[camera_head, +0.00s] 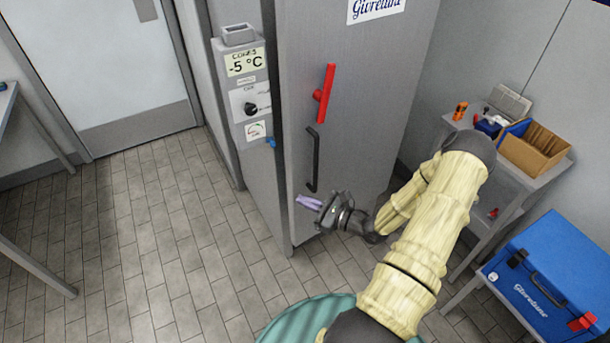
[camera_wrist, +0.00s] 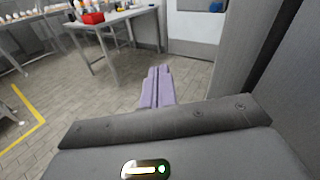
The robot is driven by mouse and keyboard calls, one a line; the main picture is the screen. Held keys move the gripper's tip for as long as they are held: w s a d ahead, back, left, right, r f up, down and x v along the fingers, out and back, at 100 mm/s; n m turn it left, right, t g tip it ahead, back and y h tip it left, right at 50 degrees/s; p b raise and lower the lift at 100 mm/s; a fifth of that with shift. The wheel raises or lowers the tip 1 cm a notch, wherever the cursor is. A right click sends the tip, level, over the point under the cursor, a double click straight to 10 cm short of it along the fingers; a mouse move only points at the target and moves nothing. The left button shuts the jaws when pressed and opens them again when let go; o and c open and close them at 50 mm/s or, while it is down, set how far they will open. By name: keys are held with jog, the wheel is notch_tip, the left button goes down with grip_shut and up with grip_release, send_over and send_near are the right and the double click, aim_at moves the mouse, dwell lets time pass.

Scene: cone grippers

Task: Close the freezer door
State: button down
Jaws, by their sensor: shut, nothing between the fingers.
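The freezer door (camera_head: 352,125) is a tall grey panel in the head view, with a red lever (camera_head: 324,92) and a black pull handle (camera_head: 313,160) near its left edge. That edge appears to stand out from the control column (camera_head: 238,100), with a dark strip between them at the top, so the door looks partly open; how far is hard to tell. My gripper (camera_head: 308,202) is in front of the lower door, just below the black handle. Its lilac fingers are together and empty, also in the wrist view (camera_wrist: 158,85). Whether it touches the door is unclear.
A grey side table (camera_head: 545,165) with a cardboard box (camera_head: 535,147) and small items stands right of the freezer. A blue cool box (camera_head: 550,280) is at lower right. Tiled floor (camera_head: 130,240) at left is mostly clear. The wrist view shows a table (camera_wrist: 115,22) with a red box.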

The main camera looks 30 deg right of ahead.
aim_at(300, 167)
jog(key=d+f+m+t+h, duration=0.3)
jog(key=d+m+h, duration=0.3)
jog(key=d, duration=0.2)
jog(key=shift+w+d+f+m+h, duration=0.2)
jog(key=shift+d+f+m+h, duration=0.2)
jog(key=shift+f, duration=0.25)
jog(key=shift+a, duration=0.1)
jog(key=w+p, duration=0.1)
jog(key=w, duration=0.3)
jog(key=w+a+p, duration=0.1)
jog(key=w, duration=0.3)
jog(key=w+a+p, duration=0.1)
jog(key=w, duration=0.4)
jog(key=shift+w+r, duration=0.1)
jog(key=shift+w, duration=0.3)
